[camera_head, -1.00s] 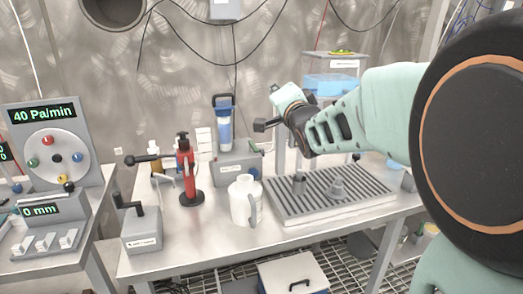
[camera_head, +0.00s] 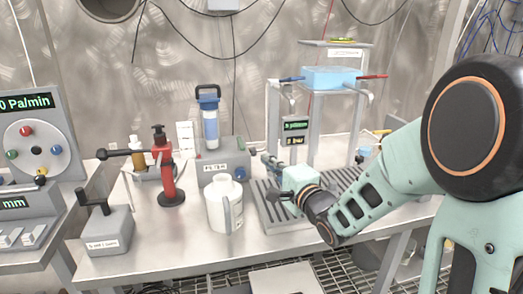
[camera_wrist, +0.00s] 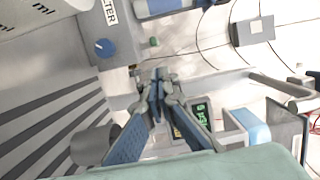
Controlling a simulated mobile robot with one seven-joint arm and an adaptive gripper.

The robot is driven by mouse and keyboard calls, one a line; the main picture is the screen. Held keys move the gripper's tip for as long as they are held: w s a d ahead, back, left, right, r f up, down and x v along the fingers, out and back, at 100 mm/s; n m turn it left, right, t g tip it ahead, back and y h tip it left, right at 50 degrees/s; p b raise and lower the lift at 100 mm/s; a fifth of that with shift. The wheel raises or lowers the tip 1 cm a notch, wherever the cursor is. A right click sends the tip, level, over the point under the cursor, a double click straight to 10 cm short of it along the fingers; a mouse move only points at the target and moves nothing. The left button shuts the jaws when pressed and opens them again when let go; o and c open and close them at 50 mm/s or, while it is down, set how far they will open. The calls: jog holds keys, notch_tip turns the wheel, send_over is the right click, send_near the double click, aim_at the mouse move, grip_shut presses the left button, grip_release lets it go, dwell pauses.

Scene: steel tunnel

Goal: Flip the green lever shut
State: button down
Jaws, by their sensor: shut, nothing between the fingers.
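A small green piece (camera_wrist: 155,41) shows in the wrist view beside the grey filter box (camera_wrist: 118,30); it may be the green lever, but its shape and position are too small to tell. In the head view I cannot make out a green lever. My gripper (camera_wrist: 158,80) is shut and empty, its fingertips together just short of the green piece in the picture. In the head view my gripper (camera_head: 268,160) is low over the grooved tray, pointing at the right side of the filter box (camera_head: 222,172). The green display (camera_wrist: 202,113) lies right of my fingers.
A white jug (camera_head: 224,205) stands in front of the filter box. The grooved tray (camera_head: 272,218) lies under my arm. A blue water tank (camera_head: 332,78) on a stand has a blue lever (camera_head: 292,79) and a red lever (camera_head: 372,76). A red pump (camera_head: 167,182) stands left.

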aim_at(241, 148)
jog(key=shift+s+f, duration=0.15)
jog(key=shift+f, duration=0.05)
dwell(0.3)
jog(key=b+x, duration=0.2)
jog(key=x, duration=0.8)
